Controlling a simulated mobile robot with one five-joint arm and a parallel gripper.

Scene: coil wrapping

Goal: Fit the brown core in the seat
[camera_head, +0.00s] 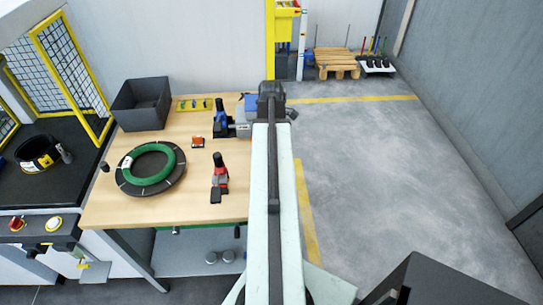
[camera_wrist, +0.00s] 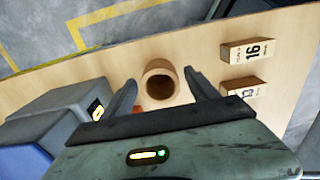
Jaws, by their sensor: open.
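The brown core (camera_wrist: 159,83) is a short hollow tube in the wrist view, its round opening facing the camera. It is on or just above the pale wooden table (camera_wrist: 195,40); I cannot tell which. My gripper (camera_wrist: 161,77) is open, with one dark finger on each side of the core. I cannot tell whether either finger touches it. In the head view my arm hides the core and the gripper's fingertips. I cannot make out the seat for certain in either view.
Two wooden blocks with numbers (camera_wrist: 247,50) are right of the core, and a grey box (camera_wrist: 65,112) is at left. In the head view, a green ring (camera_head: 126,162) lies on a black disc, near a dark crate (camera_head: 140,104) and a red tool (camera_head: 219,178).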

